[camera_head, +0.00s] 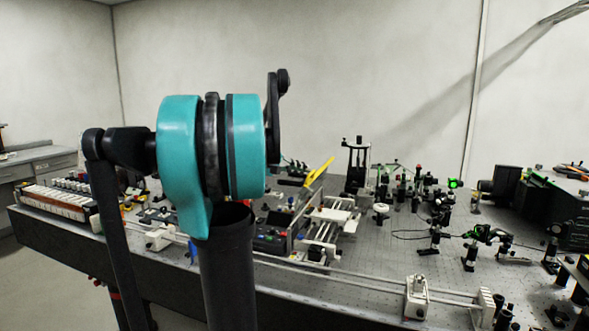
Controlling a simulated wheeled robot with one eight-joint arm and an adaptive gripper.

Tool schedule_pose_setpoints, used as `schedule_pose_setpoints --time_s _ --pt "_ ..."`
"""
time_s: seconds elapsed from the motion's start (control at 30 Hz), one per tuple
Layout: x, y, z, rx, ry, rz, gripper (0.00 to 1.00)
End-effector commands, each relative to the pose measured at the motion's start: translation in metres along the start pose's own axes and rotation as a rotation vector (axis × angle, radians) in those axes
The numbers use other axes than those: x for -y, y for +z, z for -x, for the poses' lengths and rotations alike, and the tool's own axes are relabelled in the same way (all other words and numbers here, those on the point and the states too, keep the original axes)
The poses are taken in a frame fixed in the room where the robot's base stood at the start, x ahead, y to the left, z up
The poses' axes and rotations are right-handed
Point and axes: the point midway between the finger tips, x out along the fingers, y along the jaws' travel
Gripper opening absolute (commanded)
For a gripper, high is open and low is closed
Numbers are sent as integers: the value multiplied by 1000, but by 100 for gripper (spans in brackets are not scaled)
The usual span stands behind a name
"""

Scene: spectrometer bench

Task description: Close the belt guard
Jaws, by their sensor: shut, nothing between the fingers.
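A yellow flap (320,171) stands tilted up on a device in the middle of the bench, just right of my teal arm joint. It may be the belt guard, but it is too small and far away to be sure. My gripper is not visible; my own teal and black arm fills the left middle of the head view and hides part of the bench behind it.
The perforated optical bench (375,255) carries a long rail with a white block (416,298) along its front. Several dark optical mounts and a black instrument (553,205) stand at the right. A white rack (62,201) sits at the left end.

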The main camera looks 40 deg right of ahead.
Motion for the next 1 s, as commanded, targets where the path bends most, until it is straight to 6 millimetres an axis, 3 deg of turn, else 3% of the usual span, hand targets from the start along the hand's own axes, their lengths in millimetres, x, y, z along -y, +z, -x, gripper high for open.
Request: schedule_pose_setpoints --time_s 0.2,0.47,1.0 --pt "-11 31 -29 7 -136 -140 0" --pt "-12 66 -65 6 -309 -318 0" --pt "25 130 -131 3 -658 -666 0"
